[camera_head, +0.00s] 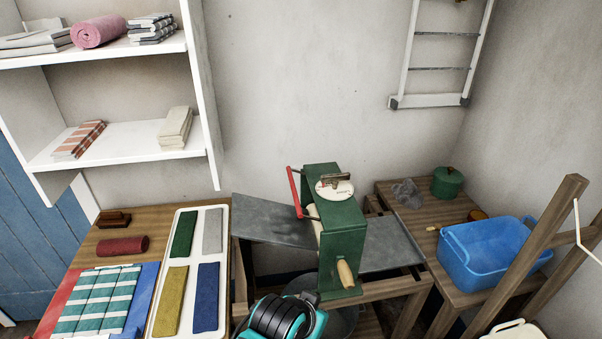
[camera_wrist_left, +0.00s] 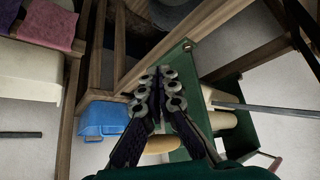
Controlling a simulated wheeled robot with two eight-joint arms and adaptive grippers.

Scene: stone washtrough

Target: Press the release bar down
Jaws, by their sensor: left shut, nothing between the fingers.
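A green mangle (camera_head: 340,245) stands between two grey boards, with a round white dial plate on top. A red bar (camera_head: 295,192), which looks like the release bar, slants down its left side, upper end raised. A pale wooden handle (camera_head: 346,273) juts from the mangle's front. In the left wrist view, my left gripper (camera_wrist_left: 160,98) is shut and empty, in front of the mangle's green frame (camera_wrist_left: 180,75) and wooden handle (camera_wrist_left: 165,145). I cannot clearly make out the red bar there. My right gripper is not in view.
A teal and black arm part of mine (camera_head: 275,316) is at the bottom centre. A blue tub (camera_head: 490,250) and green pot (camera_head: 447,181) stand on the right bench. A white tray (camera_head: 187,270) of folded cloths lies left. Grey boards (camera_head: 272,220) flank the mangle.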

